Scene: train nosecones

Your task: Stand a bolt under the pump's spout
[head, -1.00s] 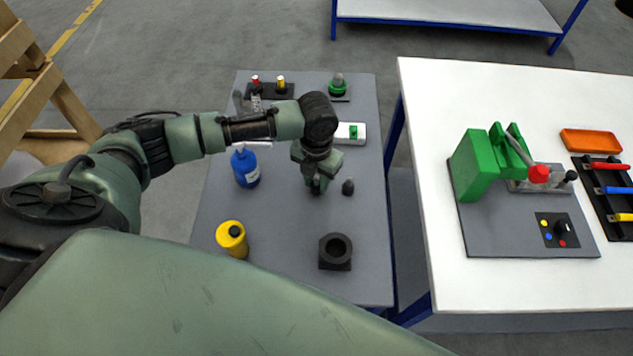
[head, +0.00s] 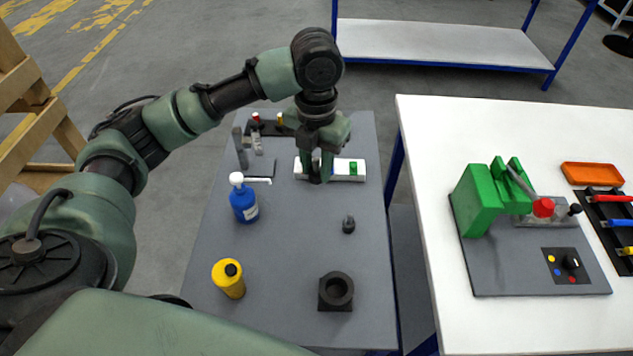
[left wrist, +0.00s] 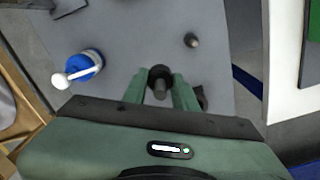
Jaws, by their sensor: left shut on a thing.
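My left gripper (head: 318,174) is shut on a dark bolt, raised over the grey table (head: 290,250). The left wrist view shows the bolt's dark round head (left wrist: 160,78) between the fingers (left wrist: 160,95). The blue pump bottle (head: 244,206) stands on the left of the table, its white spout (head: 260,180) pointing right. It also shows in the left wrist view (left wrist: 84,66), left of the gripper and apart from it. A second dark bolt (head: 348,225) stands to the right of the bottle; the wrist view shows it too (left wrist: 191,40). My right gripper is not in view.
A yellow bottle (head: 229,278) and a black block with a round hole (head: 336,291) stand nearer me. A white table (head: 430,210) stands at right. The table between bottle and second bolt is clear.

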